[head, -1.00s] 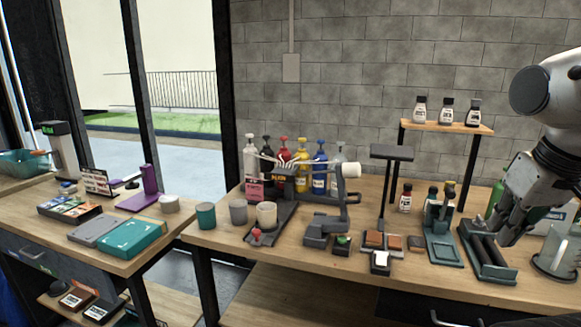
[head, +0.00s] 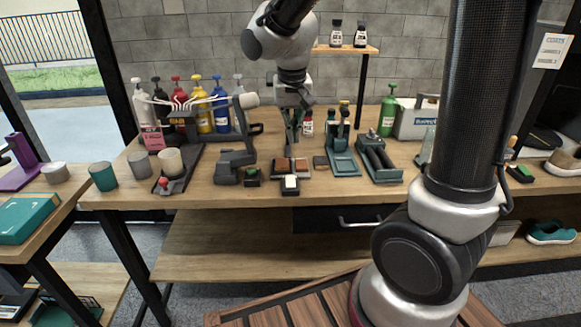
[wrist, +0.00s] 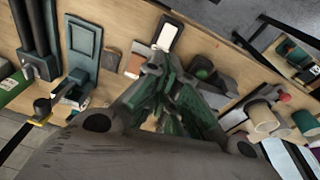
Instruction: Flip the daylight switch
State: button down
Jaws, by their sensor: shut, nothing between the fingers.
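A switch with a white face (head: 290,183) in a dark housing sits at the front edge of the workbench. It is in front of a small tray of brown blocks (head: 283,166). In the wrist view the white switch face (wrist: 168,37) shows just beyond my fingertips. I cannot read any label on it. My gripper (head: 292,140) points down above the tray, behind the switch and apart from it. In the wrist view the fingers of my gripper (wrist: 153,68) are closed together and empty. The stand behind the tray is mostly hidden by my arm.
A small box with a green button (head: 251,174) stands left of the switch. A teal stand (head: 341,160) and a roller holder (head: 378,160) are to the right. Coloured pump bottles (head: 201,103) line the back left. The front edge strip near the switch is mostly clear.

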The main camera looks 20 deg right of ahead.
jog(key=m, duration=0.1)
send_near(290, 181)
jog(key=shift+m, duration=0.3)
jog(key=w+f, duration=0.1)
jog(key=f, duration=0.1)
jog(key=w+d+f, duration=0.1)
jog(key=f, duration=0.1)
jog(key=w+f, duration=0.1)
jog(key=f, duration=0.1)
jog(key=shift+w+d+f, duration=0.2)
jog(key=shift+w+d, duration=0.15)
jog(key=shift+w, duration=0.05)
